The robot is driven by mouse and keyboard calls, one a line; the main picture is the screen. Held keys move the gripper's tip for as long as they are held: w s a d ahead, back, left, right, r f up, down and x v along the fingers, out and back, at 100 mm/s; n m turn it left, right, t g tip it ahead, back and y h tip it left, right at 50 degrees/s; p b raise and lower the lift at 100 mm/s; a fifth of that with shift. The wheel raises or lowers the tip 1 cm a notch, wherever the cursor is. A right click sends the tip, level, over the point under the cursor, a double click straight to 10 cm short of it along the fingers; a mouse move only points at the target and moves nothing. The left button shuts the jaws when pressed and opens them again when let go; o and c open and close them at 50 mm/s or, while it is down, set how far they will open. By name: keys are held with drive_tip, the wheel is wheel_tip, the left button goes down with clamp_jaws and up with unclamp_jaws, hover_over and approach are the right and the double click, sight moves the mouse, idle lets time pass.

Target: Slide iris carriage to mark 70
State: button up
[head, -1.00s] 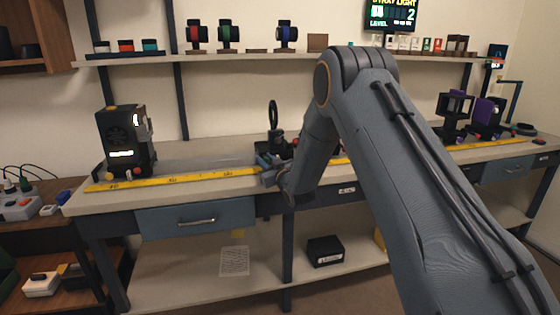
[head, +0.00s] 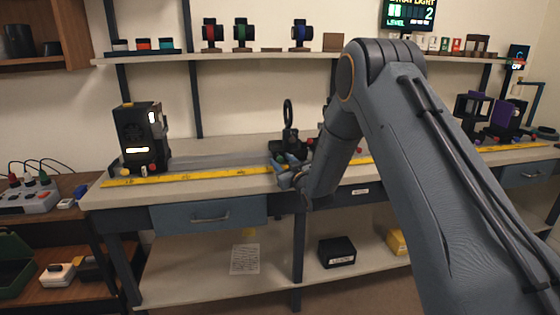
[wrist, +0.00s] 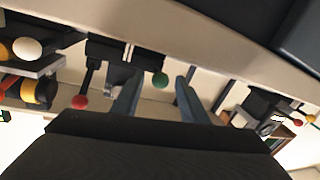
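A black carriage (head: 289,149) with an upright dark ring on a post stands on the bench behind the yellow scale (head: 215,173). I cannot tell for sure that it is the iris carriage. My gripper (head: 284,180) is at the bench's front edge, just in front of this carriage. In the wrist view my gripper's two fingers (wrist: 158,98) are apart, with a green knob (wrist: 160,80) near the gap between them. A red knob (wrist: 80,102) lies to the left, outside the fingers. The number 70 on the scale cannot be read.
A black lamp box (head: 141,136) stands at the bench's left end. The rail between it and the carriage looks clear. More black and purple mounts (head: 503,114) stand at the right. My arm hides the bench's middle. A shelf (head: 270,56) with several parts hangs above.

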drive_tip(key=v, duration=0.5)
drive_tip(key=shift+s+d, duration=0.15)
drive_tip(key=shift+s, duration=0.25)
drive_tip(key=s+d+r+m+g+h+p, duration=0.1)
drive_tip(key=s+d+m+g+h+p, duration=0.25)
drive_tip(key=s, duration=0.55)
drive_tip(key=s+d+g+h+p, duration=0.1)
drive_tip(key=s+d+g+h, duration=0.1)
drive_tip(key=s+d+g, duration=0.4)
drive_tip(key=s+d+r+m+g+p, duration=0.1)
drive_tip(key=s+g, duration=0.1)
drive_tip(key=s, duration=0.9)
drive_tip(key=s+d+r+m+g+h+p, duration=0.1)
drive_tip(key=s+d+g, duration=0.1)
drive_tip(key=s, duration=0.9)
drive_tip(key=s+d+r+m+g+p, duration=0.1)
drive_tip(key=s+d+g+p, duration=0.1)
drive_tip(key=s, duration=1)
drive_tip(key=shift+r+g, duration=0.25)
drive_tip(key=shift+g, duration=0.3)
